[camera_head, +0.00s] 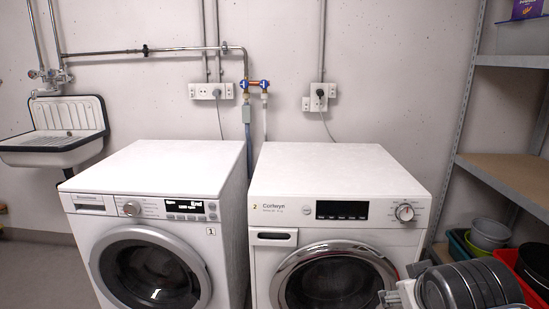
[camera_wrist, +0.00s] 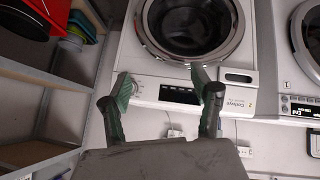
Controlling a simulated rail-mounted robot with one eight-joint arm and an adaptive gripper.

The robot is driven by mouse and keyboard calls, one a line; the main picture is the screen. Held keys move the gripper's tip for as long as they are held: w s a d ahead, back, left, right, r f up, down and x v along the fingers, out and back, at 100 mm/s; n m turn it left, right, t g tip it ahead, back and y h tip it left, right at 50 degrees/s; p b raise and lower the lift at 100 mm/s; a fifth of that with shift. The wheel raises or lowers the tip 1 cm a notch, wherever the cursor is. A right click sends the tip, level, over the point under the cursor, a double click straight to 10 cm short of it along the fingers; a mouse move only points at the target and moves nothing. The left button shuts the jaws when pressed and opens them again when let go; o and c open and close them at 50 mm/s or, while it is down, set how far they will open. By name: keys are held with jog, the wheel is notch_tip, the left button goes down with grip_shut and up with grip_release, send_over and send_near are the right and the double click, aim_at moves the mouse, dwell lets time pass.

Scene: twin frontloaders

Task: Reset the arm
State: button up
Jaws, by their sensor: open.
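My gripper (camera_wrist: 165,83) shows in the wrist view with its two green-padded fingers spread wide and nothing between them. Beyond it, upside down in that view, is the front of the right machine, marked 2 (camera_wrist: 180,94), with its round door closed. In the head view, the right machine (camera_head: 338,172) stands beside the left machine (camera_head: 155,168), marked 1. Both round doors look closed. Part of my arm (camera_head: 465,287) shows at the lower right of the head view, in front of the right machine's right edge. The gripper's fingers are not clear there.
A metal shelf rack (camera_head: 505,180) stands at the right, with tubs (camera_head: 488,234) low on it or below it. A white sink (camera_head: 55,132) hangs on the left wall. Pipes and sockets (camera_head: 212,91) are behind the machines. Both machine tops are bare.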

jog(key=s+a+f+m+g+y, duration=0.1)
jog(key=s+a+g+y, duration=0.1)
jog(key=s+a, duration=0.3)
notch_tip(320, 180, up, 16)
jog(key=p, duration=1.5)
jog(key=shift+w+f+t+p, duration=0.15)
jog(key=shift+f+t+p, duration=0.15)
jog(key=shift+p, duration=0.1)
